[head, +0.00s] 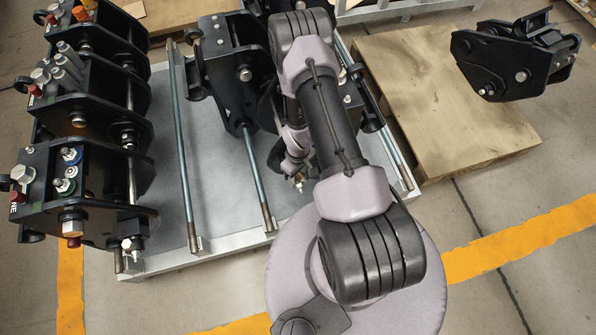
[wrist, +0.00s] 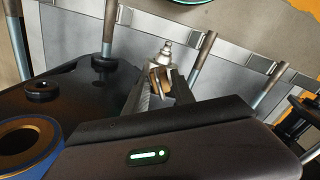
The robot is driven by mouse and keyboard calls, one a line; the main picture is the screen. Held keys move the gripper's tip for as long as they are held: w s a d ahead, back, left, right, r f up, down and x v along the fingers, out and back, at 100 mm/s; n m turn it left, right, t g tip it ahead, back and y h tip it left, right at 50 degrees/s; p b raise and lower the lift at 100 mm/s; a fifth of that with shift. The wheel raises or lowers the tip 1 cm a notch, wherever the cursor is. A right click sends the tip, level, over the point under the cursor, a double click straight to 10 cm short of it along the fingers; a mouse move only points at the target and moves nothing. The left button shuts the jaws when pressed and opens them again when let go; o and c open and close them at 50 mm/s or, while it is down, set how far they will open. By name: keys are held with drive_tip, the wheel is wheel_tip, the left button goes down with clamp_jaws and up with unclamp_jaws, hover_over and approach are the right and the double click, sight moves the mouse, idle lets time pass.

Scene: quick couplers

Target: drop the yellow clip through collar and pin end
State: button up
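My gripper (head: 299,179) points down over the grey pallet, beside the middle black coupler (head: 243,85). In the wrist view my gripper (wrist: 158,80) shows brownish tips close together, with a small silver stepped fitting (wrist: 166,50) at or just beyond them. I cannot tell whether the tips grip it. I cannot make out the yellow clip in either view. I cannot single out the task's collar and pin end. A bronze bushing with a blue rim (wrist: 28,140) shows at the lower left of the wrist view, by a dark plate (wrist: 90,95).
Several black couplers (head: 80,185) stand along the pallet's left side. Steel rods (head: 182,150) cross the grey pallet (head: 160,235). Another coupler (head: 520,60) rests on a wooden board (head: 440,110) at right. Open pallet surface lies between the rods.

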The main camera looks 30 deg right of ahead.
drive_tip(key=shift+o, duration=1.2)
wheel_tip(320, 180, up, 18)
drive_tip(key=p, duration=0.9)
drive_tip(key=shift+f+p, duration=0.25)
drive_tip(key=shift+p, duration=0.1)
